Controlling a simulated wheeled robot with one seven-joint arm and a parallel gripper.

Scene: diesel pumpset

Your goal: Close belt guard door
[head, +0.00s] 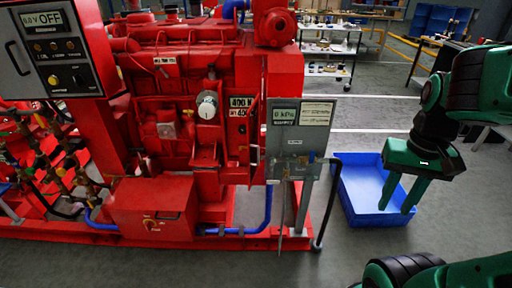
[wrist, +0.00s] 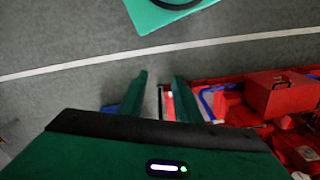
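The red diesel pumpset (head: 180,60) fills the left and middle of the head view. A narrow red panel (head: 255,140) stands nearly edge-on at its right end, left of the grey gauge box. It may be the belt guard door, but I cannot tell for sure or how far it is open. My gripper (head: 396,210) is right of the pumpset, pointing down, well apart from that panel. Its two fingers are spread with nothing seen between them; they also show in the wrist view (wrist: 161,76). The wrist view does not clearly show the door.
A grey gauge box (head: 301,125) on a post stands between the panel and my gripper. A blue bin (head: 345,190) lies on the floor behind the gripper. A red box (head: 152,208) is at the pumpset's front. Open grey floor (head: 300,265) lies in front.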

